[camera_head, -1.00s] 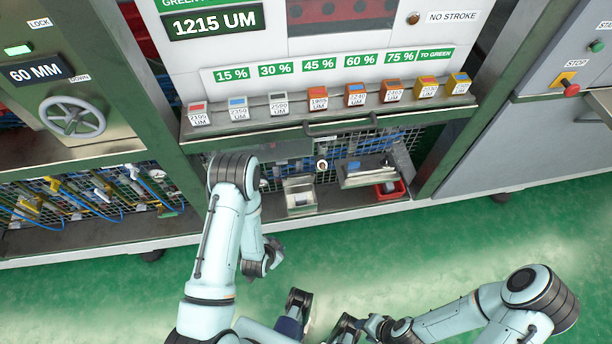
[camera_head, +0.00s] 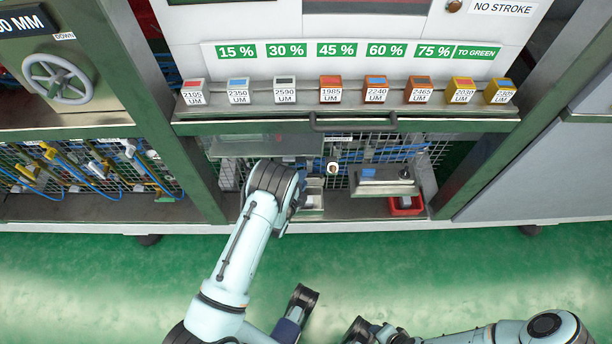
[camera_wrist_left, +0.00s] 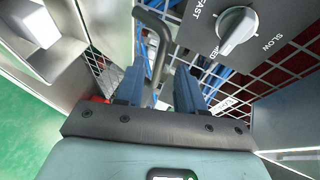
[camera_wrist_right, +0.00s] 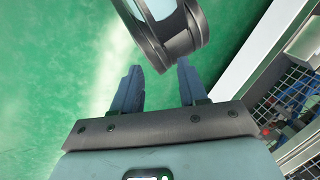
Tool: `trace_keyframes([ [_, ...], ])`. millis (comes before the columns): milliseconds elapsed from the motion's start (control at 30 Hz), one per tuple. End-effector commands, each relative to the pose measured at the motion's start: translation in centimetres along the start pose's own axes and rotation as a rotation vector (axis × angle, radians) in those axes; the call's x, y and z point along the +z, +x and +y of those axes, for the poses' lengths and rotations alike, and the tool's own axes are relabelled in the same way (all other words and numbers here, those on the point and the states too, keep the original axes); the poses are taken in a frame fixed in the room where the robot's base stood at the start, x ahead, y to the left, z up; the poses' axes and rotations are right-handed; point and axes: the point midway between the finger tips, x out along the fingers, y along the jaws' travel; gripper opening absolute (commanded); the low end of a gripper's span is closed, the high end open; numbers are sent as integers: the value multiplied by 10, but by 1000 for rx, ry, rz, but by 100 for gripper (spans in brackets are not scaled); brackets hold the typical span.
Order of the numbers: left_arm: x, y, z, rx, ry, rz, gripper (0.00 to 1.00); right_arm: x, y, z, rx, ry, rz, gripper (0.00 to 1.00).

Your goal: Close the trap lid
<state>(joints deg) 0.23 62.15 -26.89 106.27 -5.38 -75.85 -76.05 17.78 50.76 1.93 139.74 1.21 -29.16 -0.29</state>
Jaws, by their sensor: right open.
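My left arm reaches into the low bay, and its wrist hides the fingertips in the head view. In the left wrist view my left gripper (camera_wrist_left: 158,88) is open, with a bent grey bar handle (camera_wrist_left: 163,45) between its fingers; I see no firm grip. A small metal box (camera_head: 313,200) stands beside the left wrist, partly covered by it. I cannot tell for certain which part is the trap lid; the handle may belong to it. My right gripper (camera_wrist_right: 160,88) is open and empty above the green floor.
A panel with a FAST/SLOW knob (camera_wrist_left: 237,32) is close to the left gripper. A metal shelf (camera_head: 385,187) and a red bin (camera_head: 405,206) are at the bay's right. Wire mesh lies behind. A ledge with several labelled blocks (camera_head: 330,90) overhangs the bay.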

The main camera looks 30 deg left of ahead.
Motion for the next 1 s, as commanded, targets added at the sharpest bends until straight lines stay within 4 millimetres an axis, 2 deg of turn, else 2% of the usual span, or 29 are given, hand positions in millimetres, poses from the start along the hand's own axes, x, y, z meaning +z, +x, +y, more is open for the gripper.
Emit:
trace_keyframes([
  [100, 0, 20, 2, -1, 0, 0, 38, -9, 7, 3, 2, 2, 23, 43],
  [200, 0, 30, 2, 0, 0, 0, 38, -14, 10, 4, 2, 4, 37, 43],
  [333, 0, 36, 1, 1, -1, -1, 38, -17, 11, 4, 3, 4, 47, 43],
  [600, 0, 37, 0, 2, -1, -1, 38, -18, 11, 4, 3, 4, 49, 43],
  [633, 0, 37, 0, 2, -1, -1, 32, -18, 11, 4, 3, 4, 49, 43],
  [733, 0, 37, 0, 2, -1, -1, 0, -17, 11, 4, 3, 4, 49, 43],
  [1000, 0, 37, 1, -4, 1, 0, 0, -18, 12, 4, 3, 4, 50, 43],
])
